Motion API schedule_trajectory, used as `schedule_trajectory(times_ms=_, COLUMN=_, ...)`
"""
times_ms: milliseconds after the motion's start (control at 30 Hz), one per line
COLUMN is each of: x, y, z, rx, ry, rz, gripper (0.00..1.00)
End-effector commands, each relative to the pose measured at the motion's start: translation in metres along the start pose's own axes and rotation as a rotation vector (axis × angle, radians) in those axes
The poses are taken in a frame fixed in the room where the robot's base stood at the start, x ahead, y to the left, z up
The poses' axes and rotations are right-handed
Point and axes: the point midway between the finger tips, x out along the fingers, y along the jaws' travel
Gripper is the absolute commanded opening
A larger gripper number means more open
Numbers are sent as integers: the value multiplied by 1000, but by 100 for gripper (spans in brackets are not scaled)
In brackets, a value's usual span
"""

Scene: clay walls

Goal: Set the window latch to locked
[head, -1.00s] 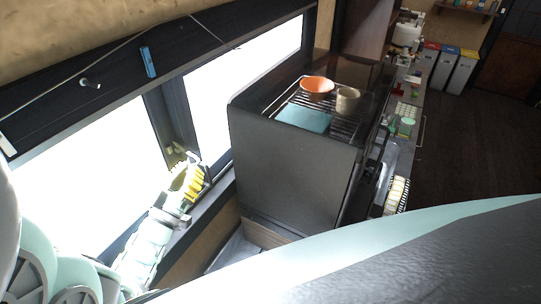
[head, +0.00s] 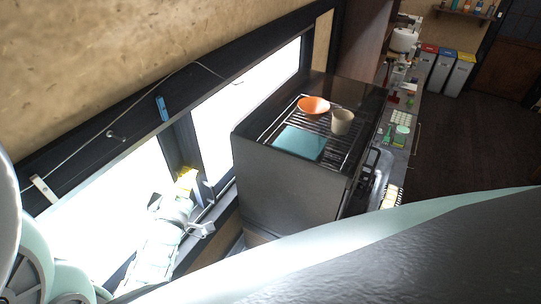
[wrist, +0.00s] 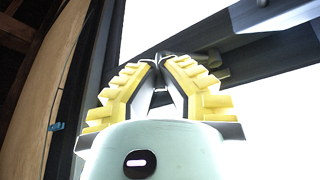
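My gripper (wrist: 160,64) has yellow ribbed fingers whose dark tips come together in the wrist view. I make out nothing clearly held between them. A small dark grey fitting, which looks like the window latch (wrist: 207,58), sits on the dark frame just behind and right of the fingertips. Whether they touch it I cannot tell, nor whether it is locked. In the head view my gripper (head: 188,178) is at the dark upright of the window frame (head: 184,140), and it hides the latch there.
A dark oven-like cabinet (head: 285,190) stands close right of the window. On its rack are an orange bowl (head: 313,105), a beige cup (head: 342,122) and a teal board (head: 299,143). A blue clip (head: 162,108) is on the upper frame. The floor (head: 450,140) at right is open.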

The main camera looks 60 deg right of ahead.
Motion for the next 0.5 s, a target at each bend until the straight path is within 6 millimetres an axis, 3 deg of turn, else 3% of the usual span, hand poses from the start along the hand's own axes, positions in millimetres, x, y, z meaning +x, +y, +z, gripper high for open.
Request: schedule_trajectory(times_ms=500, x=5, y=1, z=-13, rx=-239, ry=-4, rz=-112, gripper=0)
